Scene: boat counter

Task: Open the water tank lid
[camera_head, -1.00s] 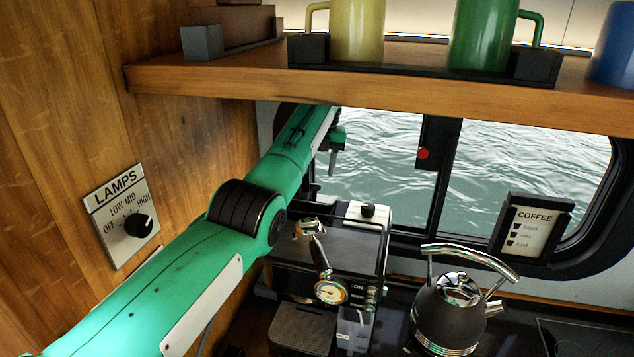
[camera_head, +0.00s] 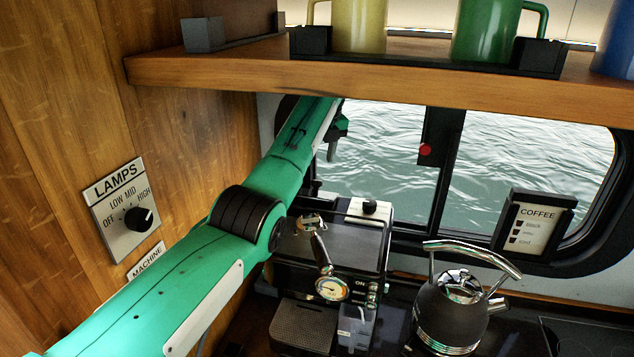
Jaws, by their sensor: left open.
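The coffee machine (camera_head: 345,245) stands on the counter below the window. At its back right top is a small white part with a black knob (camera_head: 370,207), which looks like the water tank lid and appears closed. My left arm comes in from the lower left and passes to the left of and above the machine. My left gripper (camera_head: 334,150) is open and empty in front of the window, above and behind the machine, apart from the lid. The wrist is partly hidden by the shelf. My right gripper is not in view.
A wooden shelf (camera_head: 400,82) with a yellow mug (camera_head: 358,25), a green mug (camera_head: 485,30) and a blue mug (camera_head: 612,45) overhangs the machine. A kettle (camera_head: 450,315) stands to its right. A coffee sign (camera_head: 533,226) is by the window. A lamps panel (camera_head: 122,210) is on the left wall.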

